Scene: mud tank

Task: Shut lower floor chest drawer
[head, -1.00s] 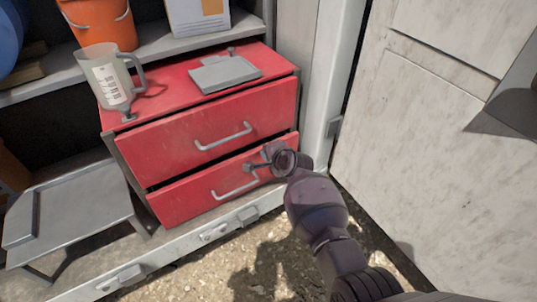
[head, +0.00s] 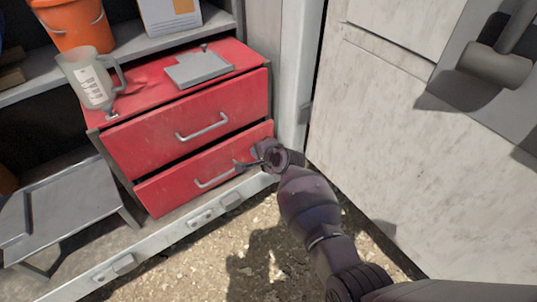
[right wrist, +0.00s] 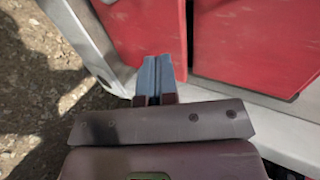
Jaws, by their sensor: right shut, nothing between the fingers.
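The red floor chest (head: 150,90) stands at the left in the head view with two drawers. The lower drawer (head: 165,195) has a pale bar handle (head: 215,177) and stands slightly out, with a dark gap above its front. My right gripper (head: 245,163) is shut and empty at the right end of the lower drawer's front, beside the handle. In the right wrist view its closed fingertips (right wrist: 154,75) are at the end of the red lower front (right wrist: 145,35); contact is unclear. The upper drawer (head: 185,130) is above. My left gripper is out of view.
A grey metal sill (head: 190,222) runs below the chest. A jug (head: 90,80) and grey plate (head: 198,68) are on top. A grey low stand (head: 65,200) is at left, an orange bucket (head: 75,28) on the shelf. A pale panel (head: 390,130) stands at right.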

